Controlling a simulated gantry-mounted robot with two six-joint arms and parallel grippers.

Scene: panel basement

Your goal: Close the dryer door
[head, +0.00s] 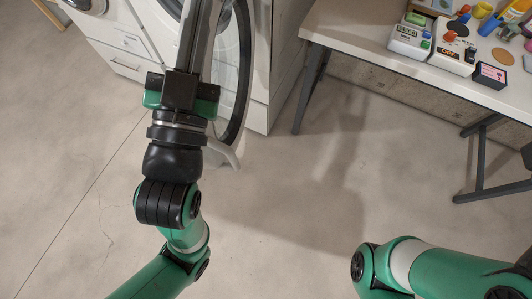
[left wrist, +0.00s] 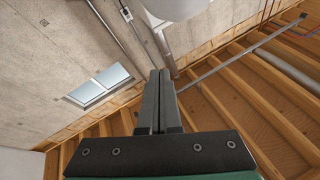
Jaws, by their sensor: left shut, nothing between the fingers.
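The dryer (head: 270,60) is a white front-loading machine at the top of the head view. Its round door (head: 244,75), with a dark rim, stands open, swung out from the front. A pale curved piece (head: 226,153) shows at the door's lower end. My left gripper (head: 200,8) is shut and empty, pointing away in front of the machine, left of the door rim. It covers part of the door; I cannot tell whether it touches it. In the left wrist view its two fingers (left wrist: 158,88) lie together. My right gripper is out of view.
A white table (head: 345,35) with dark legs stands at the right, holding small boxes (head: 408,40), paint pots and a black box (head: 490,75). White drawers (head: 118,62) are at the upper left. The concrete floor (head: 300,190) in the middle is clear.

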